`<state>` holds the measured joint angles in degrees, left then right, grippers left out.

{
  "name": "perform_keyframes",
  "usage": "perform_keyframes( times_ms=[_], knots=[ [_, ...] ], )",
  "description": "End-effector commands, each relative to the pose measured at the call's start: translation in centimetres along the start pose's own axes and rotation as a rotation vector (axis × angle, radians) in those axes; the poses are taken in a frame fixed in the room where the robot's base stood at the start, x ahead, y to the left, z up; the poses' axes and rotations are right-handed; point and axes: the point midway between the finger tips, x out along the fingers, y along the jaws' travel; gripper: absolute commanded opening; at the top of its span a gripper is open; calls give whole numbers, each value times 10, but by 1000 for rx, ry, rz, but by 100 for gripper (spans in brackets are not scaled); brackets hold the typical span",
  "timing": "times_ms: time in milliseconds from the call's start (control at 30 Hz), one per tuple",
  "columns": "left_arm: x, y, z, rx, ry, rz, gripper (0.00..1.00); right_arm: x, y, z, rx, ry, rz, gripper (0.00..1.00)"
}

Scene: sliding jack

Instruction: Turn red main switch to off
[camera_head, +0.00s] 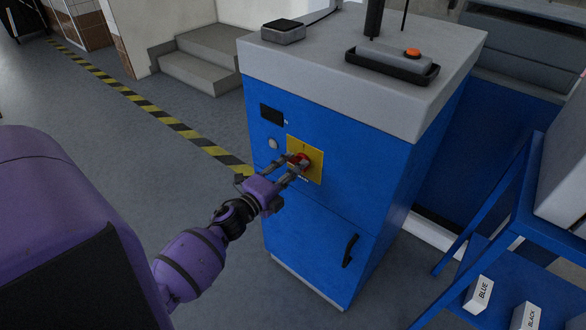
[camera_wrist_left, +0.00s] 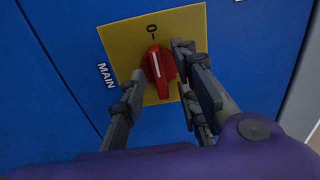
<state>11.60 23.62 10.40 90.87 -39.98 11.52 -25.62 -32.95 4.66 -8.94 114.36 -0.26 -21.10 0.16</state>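The red main switch (camera_head: 301,160) is a knob on a yellow plate (camera_head: 318,162) on the front of the blue cabinet. In the left wrist view the red switch (camera_wrist_left: 155,70) shows a white line that lies roughly along the direction of the "0" mark on the yellow plate (camera_wrist_left: 183,22). My left gripper (camera_head: 293,167) is at the switch, its fingers apart on either side of the knob. In the wrist view the left gripper (camera_wrist_left: 157,68) frames the knob. I cannot tell whether a finger touches it. My right gripper is not in view.
The blue cabinet (camera_head: 335,205) has a grey top (camera_head: 330,73) bearing a control box with an orange button (camera_head: 413,52). A black handle (camera_head: 350,250) sticks out below the switch. A blue shelf frame (camera_head: 497,200) stands close on the right. Open floor lies left of the cabinet.

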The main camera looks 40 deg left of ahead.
Motion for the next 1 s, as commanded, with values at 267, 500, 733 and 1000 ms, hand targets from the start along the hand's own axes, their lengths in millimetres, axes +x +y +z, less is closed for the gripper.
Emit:
perform_keyframes(
  times_ms=[267,500,733,1000],
  knots=[
    [-50,2,0,-2,-2,4,29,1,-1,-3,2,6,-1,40],
    [-96,1,0,-2,-2,2,29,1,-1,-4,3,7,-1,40],
    [-116,0,0,-1,-1,1,29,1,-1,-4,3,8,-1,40],
    [-117,0,0,-1,-1,0,29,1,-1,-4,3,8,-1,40]
  ],
)
